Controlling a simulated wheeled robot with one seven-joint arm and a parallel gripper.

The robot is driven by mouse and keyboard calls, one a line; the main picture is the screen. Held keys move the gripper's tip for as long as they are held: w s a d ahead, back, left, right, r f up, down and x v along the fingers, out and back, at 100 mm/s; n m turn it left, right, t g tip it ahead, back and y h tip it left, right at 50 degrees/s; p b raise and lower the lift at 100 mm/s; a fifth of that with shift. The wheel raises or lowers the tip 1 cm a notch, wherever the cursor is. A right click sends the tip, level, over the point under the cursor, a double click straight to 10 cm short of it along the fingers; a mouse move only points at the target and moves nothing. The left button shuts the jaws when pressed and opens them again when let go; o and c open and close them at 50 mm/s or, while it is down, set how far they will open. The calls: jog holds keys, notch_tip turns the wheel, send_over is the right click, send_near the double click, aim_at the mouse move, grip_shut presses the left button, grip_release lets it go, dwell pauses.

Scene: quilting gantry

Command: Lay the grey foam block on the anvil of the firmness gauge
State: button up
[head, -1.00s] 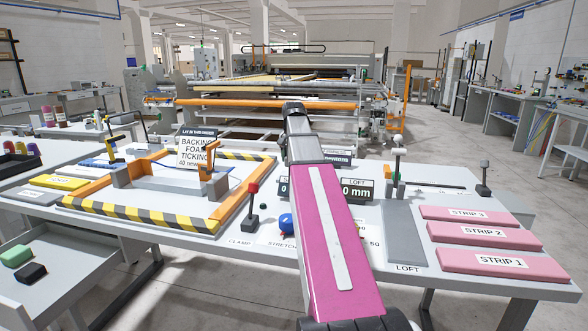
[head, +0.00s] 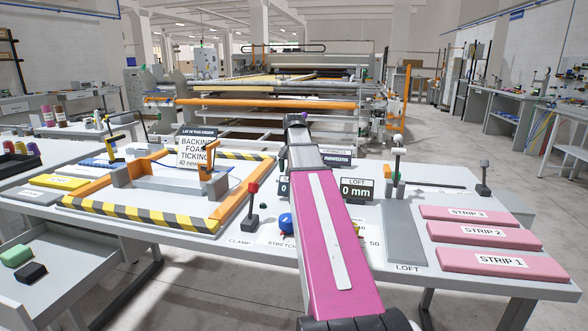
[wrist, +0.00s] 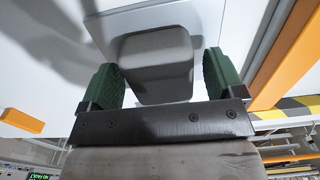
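In the wrist view a grey block (wrist: 152,62) with rounded edges, which looks like the foam block, sits on a pale surface between the two green fingers of my gripper (wrist: 160,82). The fingers are apart, and a gap shows between the block and the right finger. Contact at the left finger cannot be told. In the head view my pink arm hides the gripper and the block. The firmness gauge is mostly hidden behind my arm; a small dark sign (head: 338,161) shows beside it. Its anvil cannot be made out.
A loft display (head: 357,190) reads 0 mm, right of my arm. Pink strips (head: 485,232) and a grey loft plate (head: 403,235) lie at right. A striped frame with orange bars (head: 236,199) stands at left. A red-knobbed lever (head: 252,205) rises near my arm.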

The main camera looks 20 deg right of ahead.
jog(key=shift+r, duration=0.15)
notch_tip(320, 180, up, 12)
dwell(0.7)
dwell(0.4)
